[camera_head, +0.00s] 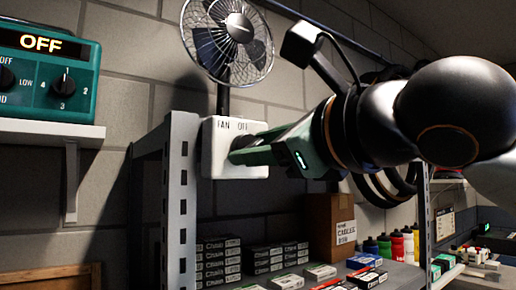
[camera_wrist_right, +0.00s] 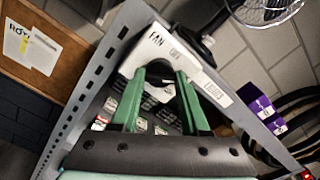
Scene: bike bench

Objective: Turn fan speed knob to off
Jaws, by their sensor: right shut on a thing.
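The white fan control box (camera_head: 221,132) has "FAN" and "OFF" printed on its face and sits at the corner of a grey metal shelf frame. My right gripper (camera_head: 236,153) reaches in from the right with its green fingertips at the box face. It is shut on the fan speed knob, which the fingers hide, so its pointer cannot be read. In the right wrist view the green fingers (camera_wrist_right: 162,72) meet the white box (camera_wrist_right: 216,92) below the "FAN" and "OFF" lettering. The fan (camera_head: 227,40) stands above the box. My left gripper is not in view.
A green device (camera_head: 45,72) displaying "OFF" stands on a wall shelf (camera_head: 50,131) at the left. The metal shelf frame (camera_head: 181,200) holds stacked small boxes, a cardboard box (camera_head: 330,226) and several coloured bottles (camera_head: 397,246) below my right arm.

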